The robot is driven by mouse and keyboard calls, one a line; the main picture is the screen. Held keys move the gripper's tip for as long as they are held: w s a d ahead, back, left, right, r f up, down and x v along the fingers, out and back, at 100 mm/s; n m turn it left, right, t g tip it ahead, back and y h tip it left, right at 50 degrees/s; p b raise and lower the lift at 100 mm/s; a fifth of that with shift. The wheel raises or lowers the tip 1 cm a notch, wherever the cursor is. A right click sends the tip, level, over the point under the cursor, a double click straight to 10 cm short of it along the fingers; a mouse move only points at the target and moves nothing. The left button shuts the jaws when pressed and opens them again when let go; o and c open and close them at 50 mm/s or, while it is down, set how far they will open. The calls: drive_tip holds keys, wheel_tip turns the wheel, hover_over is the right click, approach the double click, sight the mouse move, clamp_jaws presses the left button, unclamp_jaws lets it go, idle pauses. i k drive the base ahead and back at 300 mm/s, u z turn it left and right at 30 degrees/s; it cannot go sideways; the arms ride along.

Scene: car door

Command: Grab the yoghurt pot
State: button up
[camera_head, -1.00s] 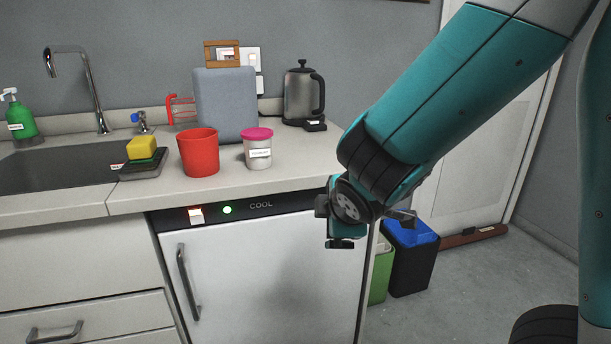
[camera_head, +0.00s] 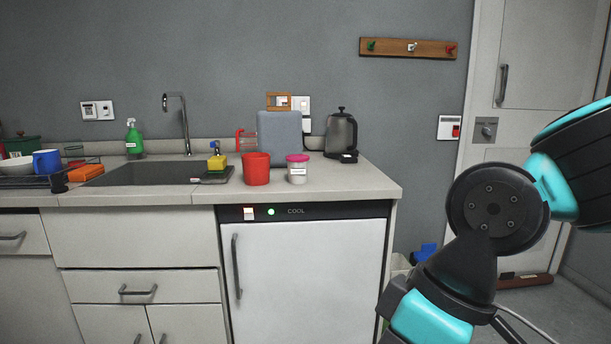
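The yoghurt pot is a small white tub with a pink lid (camera_head: 297,173). It stands upright on the counter, just right of a red cup (camera_head: 256,170) and in front of a grey-blue board. Its front label is too small to read. My arm is at the right of the view, well apart from the pot, and bends down toward the bottom edge. My gripper's fingers are not visible in this view.
The counter (camera_head: 345,184) is clear in front of the pot, and its right end lies beyond the kettle (camera_head: 341,132). A sponge (camera_head: 216,162) sits by the sink (camera_head: 140,173). The fridge (camera_head: 305,272) is shut below. Bins stand to its right.

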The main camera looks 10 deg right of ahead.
sight(297, 163)
drive_tip(key=z, duration=0.45)
drive_tip(key=i, duration=1.35)
drive_tip(key=u, duration=0.2)
